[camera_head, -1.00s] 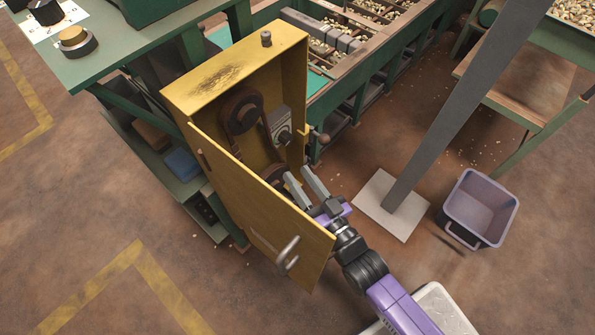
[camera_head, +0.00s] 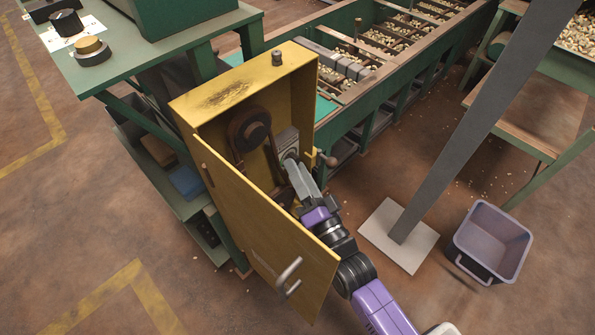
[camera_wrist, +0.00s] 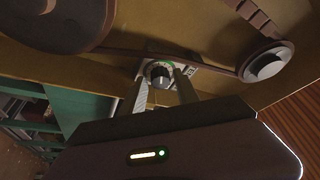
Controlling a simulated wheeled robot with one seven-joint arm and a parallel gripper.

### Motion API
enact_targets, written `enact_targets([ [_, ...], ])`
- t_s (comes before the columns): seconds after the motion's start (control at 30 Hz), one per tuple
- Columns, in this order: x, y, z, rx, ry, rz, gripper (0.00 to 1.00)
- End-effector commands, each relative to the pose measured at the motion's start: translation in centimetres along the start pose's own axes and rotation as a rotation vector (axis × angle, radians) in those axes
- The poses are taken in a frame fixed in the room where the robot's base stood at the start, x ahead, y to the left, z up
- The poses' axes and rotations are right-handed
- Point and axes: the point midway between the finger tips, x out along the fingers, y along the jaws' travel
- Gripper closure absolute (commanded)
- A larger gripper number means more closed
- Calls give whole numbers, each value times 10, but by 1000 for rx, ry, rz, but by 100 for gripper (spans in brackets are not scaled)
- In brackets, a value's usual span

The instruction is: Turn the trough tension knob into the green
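The tension knob (camera_wrist: 158,74) is a dark round knob on a pale dial plate inside the open yellow cabinet. A trace of green shows on the dial around it in the wrist view; I cannot read the pointer. In the head view the plate (camera_head: 286,139) shows on the cabinet's inner right side, the knob partly hidden by my fingers. My gripper (camera_head: 293,165) reaches in past the open door. In the wrist view my gripper (camera_wrist: 160,84) has its fingers apart, one on each side of the knob. I cannot tell whether they touch it.
The yellow door (camera_head: 265,230) stands open left of my arm. A belt and pulley (camera_head: 250,130) sit inside the cabinet. A ball-ended lever (camera_head: 328,160) sticks out at its right edge. A grey post (camera_head: 440,150) and purple bin (camera_head: 492,243) stand to the right.

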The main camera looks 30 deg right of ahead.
Motion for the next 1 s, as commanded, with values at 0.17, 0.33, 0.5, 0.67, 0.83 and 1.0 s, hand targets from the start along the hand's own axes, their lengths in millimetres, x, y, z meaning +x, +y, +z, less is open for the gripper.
enact_targets([
  [0.17,5,0,0,-1,-1,1,63],
  [0.33,5,0,0,-1,-1,1,63],
  [0.5,5,0,0,-1,-1,1,96],
  [0.67,5,0,0,1,-1,2,100],
  [0.83,6,-5,-3,73,-1,33,100],
  [1.0,6,-8,-5,213,-1,93,100],
])
